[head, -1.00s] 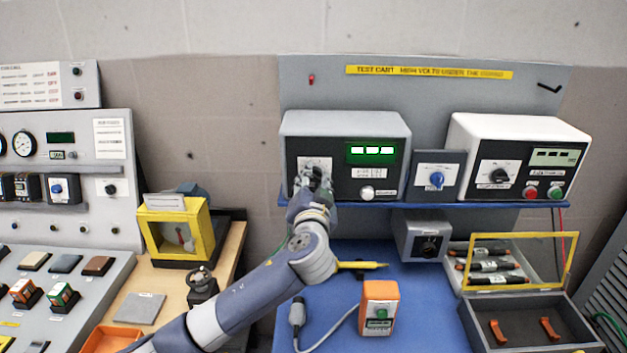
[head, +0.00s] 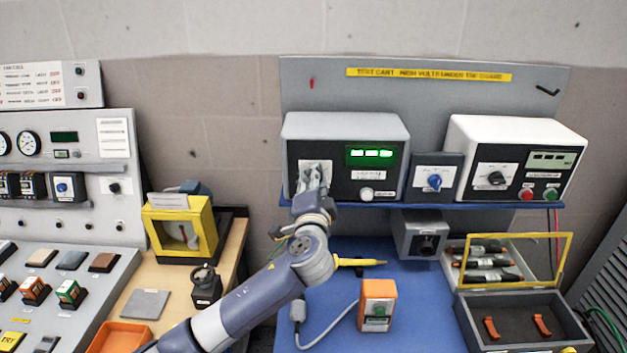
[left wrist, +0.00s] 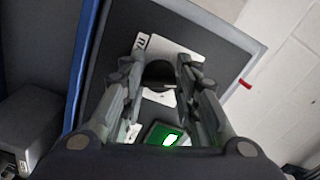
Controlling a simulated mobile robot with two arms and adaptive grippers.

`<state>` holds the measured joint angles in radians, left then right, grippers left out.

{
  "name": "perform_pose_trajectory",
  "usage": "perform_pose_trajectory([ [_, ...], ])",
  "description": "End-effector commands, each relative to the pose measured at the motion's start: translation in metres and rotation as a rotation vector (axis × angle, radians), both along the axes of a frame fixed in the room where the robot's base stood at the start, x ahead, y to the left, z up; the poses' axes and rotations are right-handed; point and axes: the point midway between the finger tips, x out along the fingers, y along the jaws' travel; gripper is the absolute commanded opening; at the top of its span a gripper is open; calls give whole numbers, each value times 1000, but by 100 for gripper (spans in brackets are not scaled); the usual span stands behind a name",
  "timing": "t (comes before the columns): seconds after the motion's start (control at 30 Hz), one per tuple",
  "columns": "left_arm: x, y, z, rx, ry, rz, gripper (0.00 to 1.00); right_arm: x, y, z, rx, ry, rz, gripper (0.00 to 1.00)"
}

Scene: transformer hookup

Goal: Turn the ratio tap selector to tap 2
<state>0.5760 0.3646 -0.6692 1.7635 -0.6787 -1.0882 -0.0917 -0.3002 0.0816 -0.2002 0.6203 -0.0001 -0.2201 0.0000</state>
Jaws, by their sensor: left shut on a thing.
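The grey test unit (head: 345,125) with a lit green display (head: 371,154) stands on the blue shelf. Its selector dial has a white plate (head: 304,166) on the left of the dark front. My left gripper (head: 318,174) reaches up to this dial and is shut on its dark knob, hiding most of it in the head view. In the left wrist view the knob (left wrist: 160,76) sits between the two fingers of my left gripper (left wrist: 160,82). The tap marks and the knob's pointer are too covered and small to read. My right gripper is not in view.
To the right are a blue knob (head: 434,182) on a small panel and a white unit (head: 520,140) with a black knob. Below, a yellow probe (head: 360,262) and an orange box (head: 378,300) with a cable lie near my left arm.

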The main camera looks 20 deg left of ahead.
Motion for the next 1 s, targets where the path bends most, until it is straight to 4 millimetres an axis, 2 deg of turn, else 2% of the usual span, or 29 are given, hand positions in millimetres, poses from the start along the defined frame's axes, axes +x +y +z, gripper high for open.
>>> perform_pose_trajectory([
  [0.43, 0, 0, 0, 12, 4, 0, 5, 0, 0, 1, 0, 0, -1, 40],
  [0.47, 0, 0, 0, 12, 4, 0, 31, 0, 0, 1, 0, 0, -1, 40],
  [0.53, 0, 0, 0, 12, 4, 0, 47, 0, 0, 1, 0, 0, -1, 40],
  [0.87, 0, 0, 0, 12, 3, 0, 49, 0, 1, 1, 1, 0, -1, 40],
  [1.0, -8, -3, -1, 10, 4, -1, 49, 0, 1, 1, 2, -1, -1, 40],
])
